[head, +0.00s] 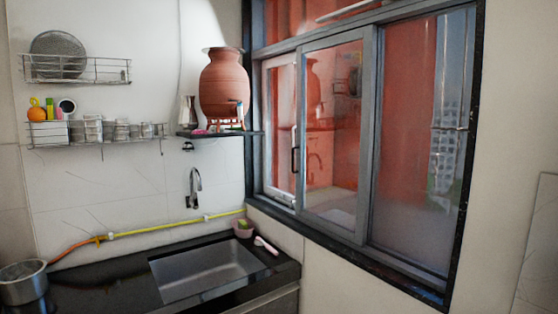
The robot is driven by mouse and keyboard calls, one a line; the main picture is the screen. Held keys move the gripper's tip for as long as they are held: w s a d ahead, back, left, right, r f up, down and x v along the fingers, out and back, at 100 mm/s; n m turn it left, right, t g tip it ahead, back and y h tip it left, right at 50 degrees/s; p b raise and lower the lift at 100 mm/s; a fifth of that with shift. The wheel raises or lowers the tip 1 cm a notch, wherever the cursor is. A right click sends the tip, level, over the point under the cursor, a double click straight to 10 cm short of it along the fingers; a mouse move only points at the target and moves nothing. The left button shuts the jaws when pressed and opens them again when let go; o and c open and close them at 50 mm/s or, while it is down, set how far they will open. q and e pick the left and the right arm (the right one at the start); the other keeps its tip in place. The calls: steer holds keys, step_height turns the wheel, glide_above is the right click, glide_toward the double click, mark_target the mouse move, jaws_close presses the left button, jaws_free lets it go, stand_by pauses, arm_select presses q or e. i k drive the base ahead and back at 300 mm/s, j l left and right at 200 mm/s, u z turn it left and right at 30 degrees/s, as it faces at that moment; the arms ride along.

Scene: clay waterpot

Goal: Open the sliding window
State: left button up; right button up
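The sliding window (370,130) is set in the wall on the right, in a dark frame. It has grey-framed glass panels side by side. The middle panel (333,130) reflects the clay pot and shelves. A white-framed panel (280,125) stands at the left end. A dark handle (295,150) shows near the left edge of the middle panel. The right panel (422,140) shows a red surface and a pale lattice through the glass. I cannot tell exactly how the panels overlap. Neither of my grippers is in view.
A black counter (110,285) with a steel sink (205,270) stands below and left of the window. A clay waterpot (225,85) sits on a wall shelf (215,133) close to the window's left edge. A steel pot (23,283) is at the lower left.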

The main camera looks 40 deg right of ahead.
mark_target(368, 34)
steer(key=i+u, duration=0.1)
steer(key=i, duration=1.05)
steer(key=i+l, duration=0.15)
steer(key=l, duration=0.2)
steer(key=i+l, duration=0.15)
steer(key=l, duration=0.15)
steer(key=i+l, duration=0.1)
steer(key=l, duration=0.25)
steer(key=i+u, duration=0.05)
